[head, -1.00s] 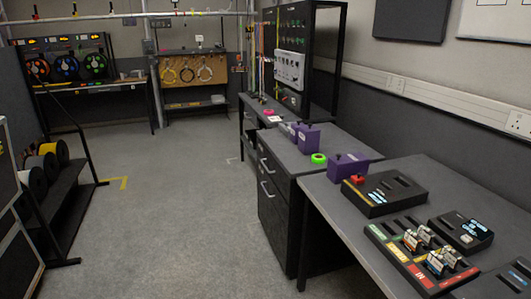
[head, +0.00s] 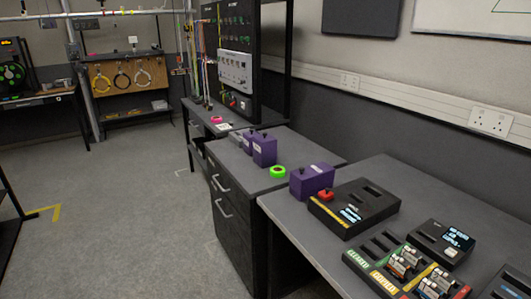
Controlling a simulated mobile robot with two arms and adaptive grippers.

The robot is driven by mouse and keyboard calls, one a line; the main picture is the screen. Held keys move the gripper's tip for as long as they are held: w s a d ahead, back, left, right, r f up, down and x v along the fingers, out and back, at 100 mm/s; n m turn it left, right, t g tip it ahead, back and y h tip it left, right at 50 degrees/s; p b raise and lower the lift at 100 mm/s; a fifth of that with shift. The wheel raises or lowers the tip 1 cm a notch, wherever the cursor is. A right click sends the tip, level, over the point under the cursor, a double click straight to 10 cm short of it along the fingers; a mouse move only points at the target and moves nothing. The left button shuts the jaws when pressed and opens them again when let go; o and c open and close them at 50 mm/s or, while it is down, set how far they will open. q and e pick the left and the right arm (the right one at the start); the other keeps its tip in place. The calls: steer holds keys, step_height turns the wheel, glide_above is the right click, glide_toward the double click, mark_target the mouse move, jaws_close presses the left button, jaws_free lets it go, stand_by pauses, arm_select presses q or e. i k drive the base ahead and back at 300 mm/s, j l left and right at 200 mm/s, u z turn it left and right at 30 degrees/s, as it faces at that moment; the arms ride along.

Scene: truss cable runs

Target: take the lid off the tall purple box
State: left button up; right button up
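Several purple boxes with dark knobs on top stand on the benches in the head view. The tall purple box (head: 264,151) stands upright on the drawer cabinet's top, its lid closed as far as I can see. A wider purple box (head: 311,183) stands nearer, at the edge of the front desk. Another small purple box (head: 247,143) is partly hidden behind the tall one. Neither of my grippers is in view.
A green tape roll (head: 278,171) lies between the tall and wide boxes. A black charger unit (head: 354,208) and a battery tray (head: 385,262) fill the near desk. A black rack (head: 275,55) stands behind. The floor (head: 130,210) at left is clear.

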mark_target(264, 138)
steer(key=i+j+z, duration=0.1)
steer(key=z, duration=0.9)
steer(key=i+j+z, duration=0.15)
steer(key=j+z, duration=0.3)
steer(key=j, duration=0.3)
steer(key=j+z, duration=0.45)
steer(key=j, duration=0.3)
steer(key=k+j+z, duration=0.1)
steer(key=j+z, duration=0.35)
steer(key=j, duration=0.35)
